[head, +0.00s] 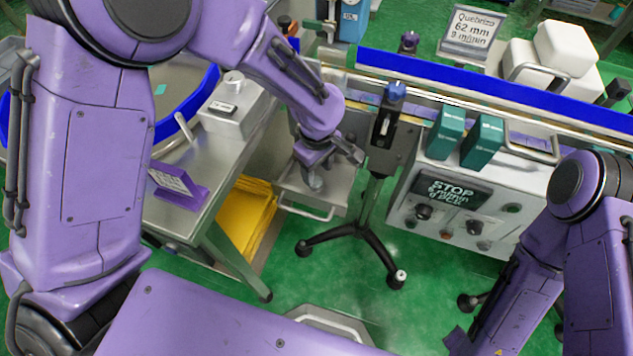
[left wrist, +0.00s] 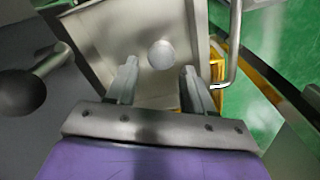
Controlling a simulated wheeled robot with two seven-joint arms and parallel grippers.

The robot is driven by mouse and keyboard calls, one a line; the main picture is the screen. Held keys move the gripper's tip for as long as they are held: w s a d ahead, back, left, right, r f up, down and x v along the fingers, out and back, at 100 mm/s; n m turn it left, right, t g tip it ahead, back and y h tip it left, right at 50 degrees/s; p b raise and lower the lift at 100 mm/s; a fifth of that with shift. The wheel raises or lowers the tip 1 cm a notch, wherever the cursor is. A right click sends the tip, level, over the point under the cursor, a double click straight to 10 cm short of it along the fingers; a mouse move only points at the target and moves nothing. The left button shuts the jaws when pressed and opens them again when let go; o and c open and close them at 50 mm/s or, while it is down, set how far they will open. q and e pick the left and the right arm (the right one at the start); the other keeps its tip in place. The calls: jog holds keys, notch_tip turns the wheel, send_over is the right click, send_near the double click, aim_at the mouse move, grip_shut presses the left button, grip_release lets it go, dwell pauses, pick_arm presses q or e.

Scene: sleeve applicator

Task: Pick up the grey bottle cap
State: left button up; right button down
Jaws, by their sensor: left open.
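The grey bottle cap (left wrist: 161,54) is a small round light-grey piece lying on a bare metal tray (left wrist: 180,22) in the left wrist view. My left gripper (left wrist: 159,70) is open and empty, with one finger to each side and the cap just beyond the fingertips, roughly centred between them. In the head view my left gripper (head: 328,165) hangs low over the small metal tray (head: 292,188) beside the bench; the cap cannot be told clearly from the fingers there. My right arm (head: 520,290) comes in at the right, and its gripper does not show.
A steel bench (head: 190,205) with a purple sign holder (head: 178,188) stands left of the tray. A black tripod stand (head: 366,235) is close at its right. A control box (head: 455,210) with teal cartons (head: 483,143) stands farther right. The tray has a handle (left wrist: 235,45).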

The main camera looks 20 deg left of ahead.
aim_at(316, 182)
pick_arm(q)
notch_tip(316, 182, down, 4)
jog(key=shift+a+f, duration=0.1)
jog(key=shift+s, duration=0.1)
jog(key=c, duration=0.8)
